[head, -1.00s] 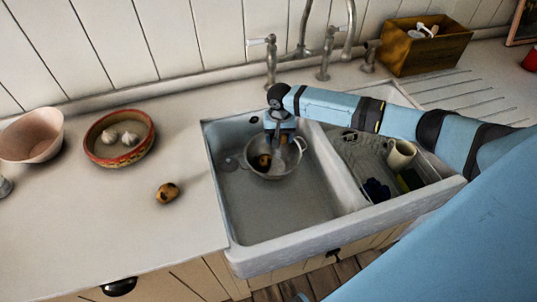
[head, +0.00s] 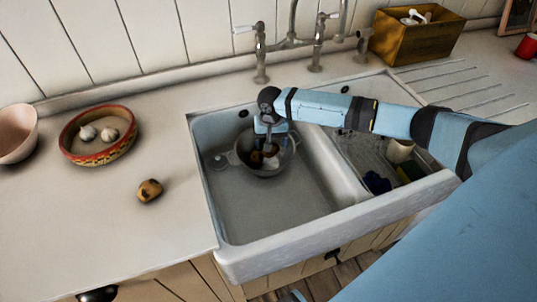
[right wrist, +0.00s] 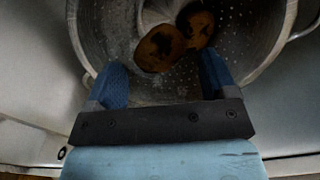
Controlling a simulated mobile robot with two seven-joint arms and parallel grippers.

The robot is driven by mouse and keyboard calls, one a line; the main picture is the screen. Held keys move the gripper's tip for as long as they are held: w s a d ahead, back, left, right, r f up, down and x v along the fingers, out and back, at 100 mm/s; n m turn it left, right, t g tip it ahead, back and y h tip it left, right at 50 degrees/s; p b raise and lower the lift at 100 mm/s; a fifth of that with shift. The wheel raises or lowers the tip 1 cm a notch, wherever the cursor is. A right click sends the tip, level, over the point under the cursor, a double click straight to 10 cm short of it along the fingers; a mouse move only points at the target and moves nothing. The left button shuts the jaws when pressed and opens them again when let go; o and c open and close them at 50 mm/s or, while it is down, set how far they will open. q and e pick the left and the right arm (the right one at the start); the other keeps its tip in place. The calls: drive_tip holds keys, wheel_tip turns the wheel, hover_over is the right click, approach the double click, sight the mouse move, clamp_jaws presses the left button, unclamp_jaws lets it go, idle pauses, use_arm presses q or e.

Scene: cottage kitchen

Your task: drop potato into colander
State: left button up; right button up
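The metal colander (head: 280,166) sits in the left basin of the sink. Two brown potatoes with dark patches show inside it in the right wrist view, one nearer (right wrist: 160,48) and one farther (right wrist: 197,28). One potato (head: 256,159) also shows in the head view, partly hidden. Another potato (head: 149,190) lies on the counter left of the sink. My right gripper (head: 270,147) points down over the colander. In the right wrist view its blue fingers (right wrist: 163,75) are spread apart with nothing between them. My left gripper is not in view.
A patterned bowl (head: 98,157) with garlic and a pale bowl (head: 18,145) stand on the left counter. A tap (head: 318,45) rises behind the sink, near a wooden box (head: 415,42).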

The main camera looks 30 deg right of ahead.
drive_tip(key=shift+o, duration=0.8)
wheel_tip(320, 180, up, 14)
drive_tip(key=shift+p, duration=0.45)
drive_tip(key=shift+f, duration=0.1)
